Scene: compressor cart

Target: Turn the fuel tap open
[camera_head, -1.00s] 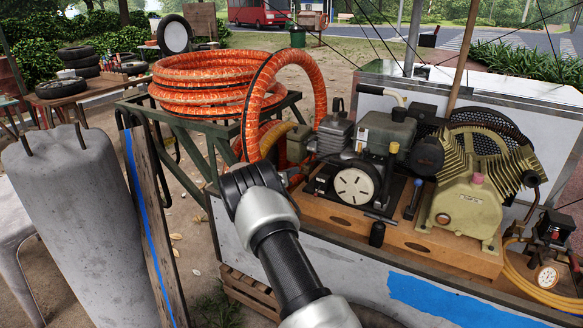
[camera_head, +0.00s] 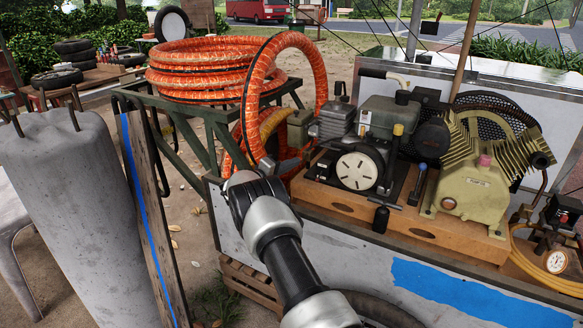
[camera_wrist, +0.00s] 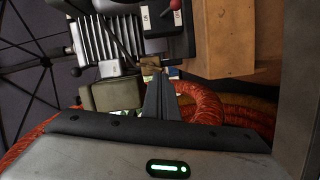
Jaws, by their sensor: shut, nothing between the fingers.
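The small engine (camera_head: 388,118) sits on the wooden base of the cart, with a dark green tank and a pale recoil disc. My gripper (camera_head: 272,166) is left of the engine, near the orange hose, mostly hidden by my wrist. In the wrist view the gripper fingers (camera_wrist: 163,98) are together and empty, pointing towards the olive box (camera_wrist: 112,95) and the engine's finned block (camera_wrist: 105,45). A red-tipped part (camera_wrist: 175,6) sits by white labels at the top edge. I cannot tell whether it is the fuel tap; no tap is clear in the head view.
Orange hose (camera_head: 210,85) lies coiled on a green stand, with a loop hanging beside my gripper. The compressor (camera_head: 478,185) stands right of the engine. A concrete pillar (camera_head: 75,220) and a board (camera_head: 150,220) stand at the left.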

